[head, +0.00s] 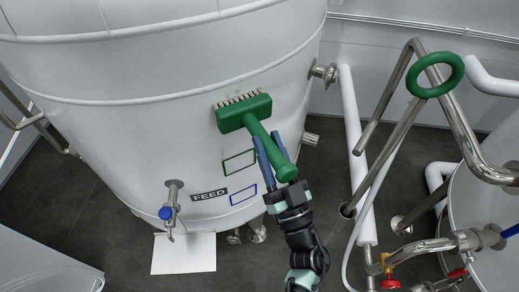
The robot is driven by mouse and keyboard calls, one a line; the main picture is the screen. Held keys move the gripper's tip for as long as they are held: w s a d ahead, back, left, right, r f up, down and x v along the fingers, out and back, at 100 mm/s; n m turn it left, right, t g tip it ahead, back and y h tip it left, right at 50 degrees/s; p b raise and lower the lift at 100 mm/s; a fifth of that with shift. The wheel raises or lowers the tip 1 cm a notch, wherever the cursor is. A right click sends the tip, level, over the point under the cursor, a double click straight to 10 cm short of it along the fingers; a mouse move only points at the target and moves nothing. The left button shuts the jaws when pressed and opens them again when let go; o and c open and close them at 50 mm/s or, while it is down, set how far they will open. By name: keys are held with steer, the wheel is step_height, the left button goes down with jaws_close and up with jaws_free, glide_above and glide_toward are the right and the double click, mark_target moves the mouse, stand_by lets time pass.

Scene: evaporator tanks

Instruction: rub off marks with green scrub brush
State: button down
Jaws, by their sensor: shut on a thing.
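The green scrub brush (244,114) has a block head with pale bristles along its upper edge and a thick green handle. My gripper (268,152) is shut on the handle, with its blue fingers on either side. The brush is in front of the large white tank (130,120), head toward the upper left. I cannot tell whether the bristles touch the tank wall. The tank carries a green outlined rectangle (239,162), a blue outlined rectangle (243,194) and a black FEED label (209,194). No clear dirt marks show; the brush may hide some.
A tap with a blue knob (167,212) sticks out of the tank, lower left of the brush. Steel fittings (323,73) stand out at its right side. Steel pipes (400,110) and a green handwheel (434,75) stand at right. White paper (183,253) lies on the dark floor.

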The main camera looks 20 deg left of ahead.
steer(key=w+d, duration=0.1)
steer(key=w+d+b, duration=0.1)
steer(key=w, duration=0.1)
steer(key=shift+w+d+r, duration=0.1)
steer(key=shift+d, duration=0.05)
stand_by(0.3)
steer(key=s+d+p, duration=0.2)
steer(key=s+d, duration=0.1)
steer(key=d, duration=0.1)
steer(key=shift+s+d, duration=0.35)
steer(key=shift+s, duration=0.05)
stand_by(0.4)
steer(key=shift+s+d+p, duration=0.5)
steer(key=shift+s+d, duration=0.45)
steer(key=shift+d, duration=0.2)
